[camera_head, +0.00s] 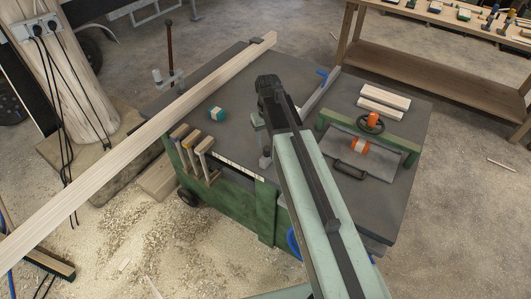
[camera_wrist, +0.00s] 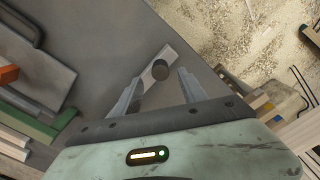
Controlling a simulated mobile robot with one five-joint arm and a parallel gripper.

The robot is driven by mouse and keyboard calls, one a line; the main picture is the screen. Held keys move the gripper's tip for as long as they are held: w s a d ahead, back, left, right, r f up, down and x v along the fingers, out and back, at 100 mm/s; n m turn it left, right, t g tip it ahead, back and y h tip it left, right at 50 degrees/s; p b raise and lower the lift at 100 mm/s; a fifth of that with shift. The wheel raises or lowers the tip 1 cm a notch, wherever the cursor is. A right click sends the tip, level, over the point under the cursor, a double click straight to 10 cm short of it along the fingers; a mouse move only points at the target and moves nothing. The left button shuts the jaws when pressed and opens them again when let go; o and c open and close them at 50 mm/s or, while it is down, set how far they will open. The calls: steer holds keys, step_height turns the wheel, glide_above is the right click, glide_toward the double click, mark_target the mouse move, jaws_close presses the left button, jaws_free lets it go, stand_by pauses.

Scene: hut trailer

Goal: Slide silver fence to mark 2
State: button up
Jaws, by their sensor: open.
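The silver fence (camera_head: 318,93) is a narrow metal bar across the dark grey bench top, with a blue part at its far end. My arm hides its middle in the head view. In the wrist view, a silver bar end (camera_wrist: 149,88) carries a round dark knob (camera_wrist: 172,73). My gripper (camera_wrist: 160,76) is open, its two fingers apart on either side of the bar and knob. I cannot tell whether they touch it. A pale strip (camera_head: 228,160) lies along the front edge; its marks are too small to read.
A long timber plank (camera_head: 150,138) crosses the bench's left side. A small teal block (camera_head: 217,114) lies nearby. To the right are a green frame with a handwheel (camera_head: 370,122) and two wood pieces (camera_head: 384,98). Hand tools (camera_head: 190,145) hang at the front.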

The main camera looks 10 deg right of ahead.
mark_target(267, 148)
step_height(267, 148, down, 6)
steer(key=b, duration=0.5)
steer(key=shift+f, duration=0.1)
jaws_close()
stand_by(1.0)
